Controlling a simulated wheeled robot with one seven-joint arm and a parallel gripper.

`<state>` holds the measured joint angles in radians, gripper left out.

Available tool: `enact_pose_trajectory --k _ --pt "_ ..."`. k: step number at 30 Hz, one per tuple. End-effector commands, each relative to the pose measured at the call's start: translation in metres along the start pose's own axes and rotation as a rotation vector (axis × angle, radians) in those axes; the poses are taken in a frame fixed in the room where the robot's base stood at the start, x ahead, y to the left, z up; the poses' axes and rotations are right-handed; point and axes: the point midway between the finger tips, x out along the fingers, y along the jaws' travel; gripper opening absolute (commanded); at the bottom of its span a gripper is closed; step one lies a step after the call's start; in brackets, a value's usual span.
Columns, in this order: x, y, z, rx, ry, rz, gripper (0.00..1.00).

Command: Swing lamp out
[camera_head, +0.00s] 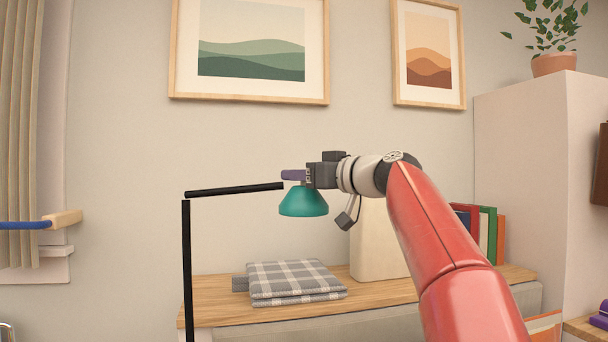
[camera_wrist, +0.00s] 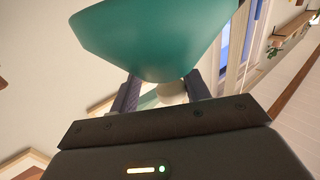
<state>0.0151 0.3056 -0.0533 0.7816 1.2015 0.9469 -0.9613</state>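The lamp has a black upright post (camera_head: 187,265), a black arm (camera_head: 235,189) and a teal shade (camera_head: 303,202). The arm reaches right from the post top to the shade. My gripper's two dark fingers (camera_wrist: 162,85) stand on either side of a pale round knob (camera_wrist: 172,93) by the shade. Whether they press on it cannot be told.
A wooden-topped cabinet (camera_head: 215,312) stands below, with a folded checked cloth (camera_head: 290,280) and a pale upright board (camera_head: 375,245). Books (camera_head: 487,228) stand at the right beside a tall white cabinet (camera_head: 520,140). Framed pictures (camera_head: 250,50) hang behind.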

Motion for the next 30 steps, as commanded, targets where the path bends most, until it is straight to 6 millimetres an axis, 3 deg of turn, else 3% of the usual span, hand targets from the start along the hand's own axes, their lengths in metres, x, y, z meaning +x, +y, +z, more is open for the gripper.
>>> enact_pose_trajectory --k 30 --pt "-0.066 -0.003 0.001 -0.001 0.000 0.003 0.47"
